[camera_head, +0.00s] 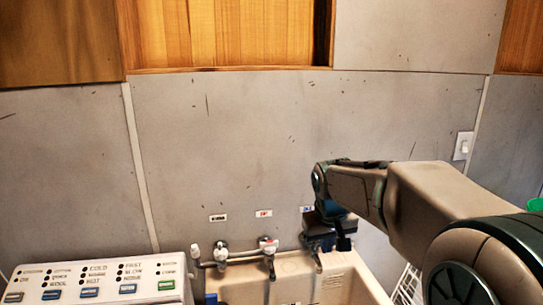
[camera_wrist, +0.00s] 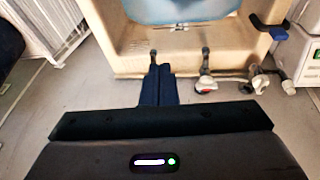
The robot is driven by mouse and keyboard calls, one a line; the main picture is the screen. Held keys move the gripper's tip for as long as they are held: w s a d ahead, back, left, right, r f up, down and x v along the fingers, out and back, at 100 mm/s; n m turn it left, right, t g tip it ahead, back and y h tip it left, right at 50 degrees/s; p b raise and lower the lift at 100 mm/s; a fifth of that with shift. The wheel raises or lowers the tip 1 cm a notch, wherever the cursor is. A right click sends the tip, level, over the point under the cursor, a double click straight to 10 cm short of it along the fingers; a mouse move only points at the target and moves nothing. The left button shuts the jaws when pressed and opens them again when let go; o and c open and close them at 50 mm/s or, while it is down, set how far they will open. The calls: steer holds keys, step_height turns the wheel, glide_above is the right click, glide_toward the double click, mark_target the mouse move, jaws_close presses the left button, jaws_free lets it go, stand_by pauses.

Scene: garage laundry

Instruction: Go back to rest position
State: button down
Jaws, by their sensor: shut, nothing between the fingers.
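My gripper (camera_head: 343,243) hangs at the end of my arm, in front of the wall and over the back right part of the sink (camera_head: 345,287) in the head view. Its fingers are dark and together, with nothing between them. In the wrist view my gripper (camera_wrist: 158,70) shows the shut dark blue fingers pointing towards the beige sink (camera_wrist: 126,60). My arm comes in from the right of the head view. My gripper's body hides part of the tap area behind it.
Taps (camera_head: 221,253) and (camera_head: 268,246) stand along the sink's back, under small wall labels. A white control panel (camera_head: 95,277) is at lower left. A white wire rack (camera_head: 408,285) is right of the sink. A light switch (camera_head: 463,146) is on the wall.

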steer(key=s+d+f+m, duration=0.1)
steer(key=s+f, duration=0.1)
steer(key=s, duration=0.9)
steer(key=s+d+f, duration=0.1)
steer(key=s+f, duration=0.1)
steer(key=s, duration=0.9)
steer(key=shift+s+d+f+m+y+b, duration=0.2)
steer(key=shift+f+m+y+b, duration=0.1)
steer(key=shift+m+y+b, duration=0.1)
